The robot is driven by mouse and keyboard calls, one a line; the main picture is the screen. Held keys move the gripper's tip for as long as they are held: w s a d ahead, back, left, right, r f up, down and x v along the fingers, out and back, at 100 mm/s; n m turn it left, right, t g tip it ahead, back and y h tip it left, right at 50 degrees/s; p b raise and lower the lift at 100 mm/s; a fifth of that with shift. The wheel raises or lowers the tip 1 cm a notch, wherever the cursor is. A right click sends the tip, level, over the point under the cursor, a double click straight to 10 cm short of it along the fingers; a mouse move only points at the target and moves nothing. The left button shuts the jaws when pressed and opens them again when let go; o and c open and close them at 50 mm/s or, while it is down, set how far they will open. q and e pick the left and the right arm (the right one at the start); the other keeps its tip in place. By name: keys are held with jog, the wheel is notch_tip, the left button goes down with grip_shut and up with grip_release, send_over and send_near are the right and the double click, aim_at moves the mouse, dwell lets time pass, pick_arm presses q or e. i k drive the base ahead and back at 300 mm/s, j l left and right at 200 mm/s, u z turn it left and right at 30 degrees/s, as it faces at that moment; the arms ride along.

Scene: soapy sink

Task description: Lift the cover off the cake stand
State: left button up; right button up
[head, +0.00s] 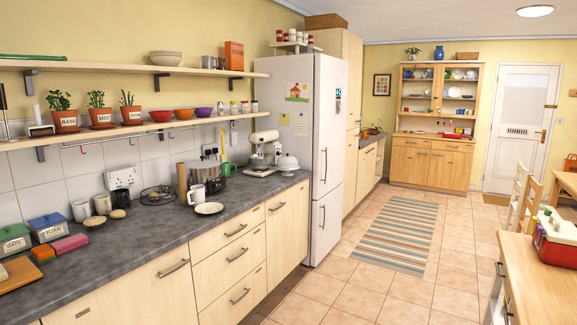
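A small white domed cover (287,161) with a knob on top sits at the far end of the grey counter, close to the fridge. It appears to rest on a white cake stand (288,172), of which only a little shows below the dome. The dome looks upright and in place; what is under it is hidden. Neither of my grippers shows in the head view.
A cream stand mixer (263,151) stands just left of the cover, and the white fridge (305,125) rises behind it to the right. The tiled floor (330,285) before the drawers is clear.

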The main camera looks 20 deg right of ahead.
aim_at(286, 161)
jog(key=i+l+u, duration=0.15)
jog(key=i+l, duration=0.35)
jog(key=i+l+u, duration=0.1)
jog(key=i+l, duration=0.35)
jog(key=i+l+u, duration=0.15)
jog(key=i+l, duration=0.3)
jog(key=l, duration=0.2)
